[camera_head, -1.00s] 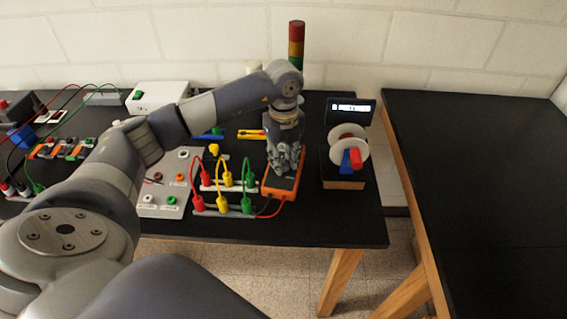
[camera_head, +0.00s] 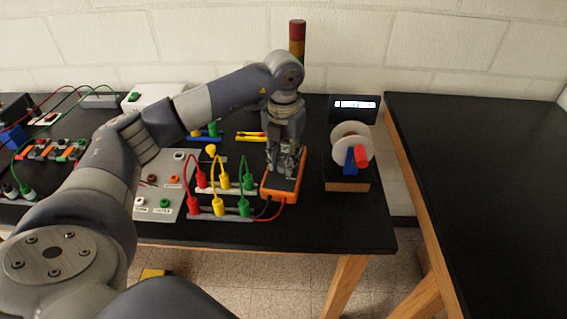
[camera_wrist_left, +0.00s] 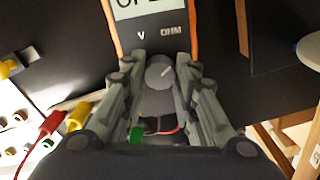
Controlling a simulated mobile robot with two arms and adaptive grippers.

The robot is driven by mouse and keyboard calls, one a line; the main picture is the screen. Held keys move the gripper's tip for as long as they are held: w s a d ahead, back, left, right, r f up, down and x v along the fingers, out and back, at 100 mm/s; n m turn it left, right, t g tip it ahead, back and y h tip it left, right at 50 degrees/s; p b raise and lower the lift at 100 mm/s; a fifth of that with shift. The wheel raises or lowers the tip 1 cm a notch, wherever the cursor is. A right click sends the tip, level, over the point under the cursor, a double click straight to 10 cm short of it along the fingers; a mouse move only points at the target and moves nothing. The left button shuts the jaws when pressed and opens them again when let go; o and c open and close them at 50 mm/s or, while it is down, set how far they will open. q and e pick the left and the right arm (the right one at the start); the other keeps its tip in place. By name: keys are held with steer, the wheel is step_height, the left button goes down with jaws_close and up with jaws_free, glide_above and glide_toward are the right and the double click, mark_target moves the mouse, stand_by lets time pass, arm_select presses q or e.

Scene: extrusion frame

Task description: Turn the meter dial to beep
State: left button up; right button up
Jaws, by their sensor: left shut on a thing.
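The orange meter (camera_head: 273,191) lies on the black table, with its dark face up. Its round grey dial (camera_wrist_left: 159,72) shows in the left wrist view, below the printed letters "V" and "OHM". The meter's screen (camera_wrist_left: 137,8) is partly cut off at the top of that view, so its text cannot be fully read. My left gripper (camera_head: 286,172) points down over the meter. In the left wrist view its fingers (camera_wrist_left: 161,80) are closed in on both sides of the dial. In the head view the fingers hide the dial.
Red, yellow and green plugs (camera_head: 220,188) with leads stand left of the meter. A stand with white discs (camera_head: 350,140) is to its right, near a small display (camera_head: 354,106). A signal tower (camera_head: 297,38) rises behind my arm. A second table (camera_head: 480,170) is at the right.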

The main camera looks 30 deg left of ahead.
mark_target(283, 163)
arm_select(q)
steer(key=m+b, duration=0.2)
steer(key=m, duration=0.4)
steer(key=shift+f, duration=0.1)
steer(key=m+b, duration=0.1)
steer(key=m, duration=0.3)
steer(key=shift+m+b, duration=0.3)
steer(key=shift+b, duration=0.1)
steer(key=shift+m+b, duration=0.3)
steer(key=shift+m, duration=1)
steer(key=o, duration=1.1)
steer(key=shift+r, duration=0.2)
step_height(283, 163, up, 12)
steer(key=shift+f, duration=0.1)
